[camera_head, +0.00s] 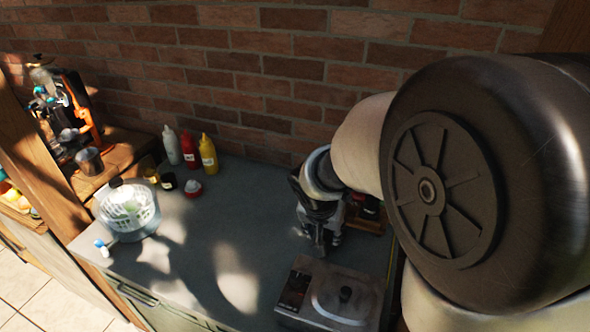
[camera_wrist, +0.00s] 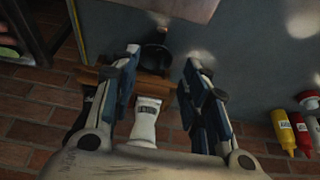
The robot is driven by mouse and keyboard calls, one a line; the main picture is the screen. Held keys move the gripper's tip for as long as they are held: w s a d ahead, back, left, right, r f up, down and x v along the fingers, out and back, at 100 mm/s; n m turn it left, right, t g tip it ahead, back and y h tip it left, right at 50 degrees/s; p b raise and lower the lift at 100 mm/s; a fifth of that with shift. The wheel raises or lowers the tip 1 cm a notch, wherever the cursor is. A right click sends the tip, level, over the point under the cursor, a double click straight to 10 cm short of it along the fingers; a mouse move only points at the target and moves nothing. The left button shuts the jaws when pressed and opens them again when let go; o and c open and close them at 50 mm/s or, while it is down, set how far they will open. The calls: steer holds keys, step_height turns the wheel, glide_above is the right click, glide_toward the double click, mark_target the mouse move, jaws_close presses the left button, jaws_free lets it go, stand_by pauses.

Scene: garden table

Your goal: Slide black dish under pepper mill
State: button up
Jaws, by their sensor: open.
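My gripper (camera_wrist: 161,60) is open in the wrist view, its two fingers apart with nothing clamped between them. A small round black dish (camera_wrist: 153,56) lies on the counter between and just beyond the fingertips; I cannot tell whether they touch it. A dark labelled mill (camera_wrist: 88,104), probably the pepper mill, stands behind the left finger and is partly hidden. A white labelled mill (camera_wrist: 145,118) stands between the fingers, nearer the wall. In the head view my gripper (camera_head: 322,243) points down at the counter, and the dish is hidden or too small to tell.
A wooden stand (camera_head: 370,218) is by the mills. Squeeze bottles (camera_head: 189,150) and a salad spinner (camera_head: 127,212) stand left. The brick wall is behind; the middle counter (camera_head: 240,225) is clear.

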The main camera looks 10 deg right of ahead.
steer(key=shift+a, duration=0.2)
steer(key=shift+f, duration=0.1)
steer(key=b, duration=0.6)
glide_toward(330, 240)
steer(key=f, duration=0.2)
steer(key=s+f, duration=0.1)
steer(key=f, duration=0.1)
steer(key=a+f, duration=0.1)
steer(key=shift+s+f, duration=0.35)
steer(key=shift+f, duration=0.05)
steer(key=shift+c, duration=0.4)
jaws_close()
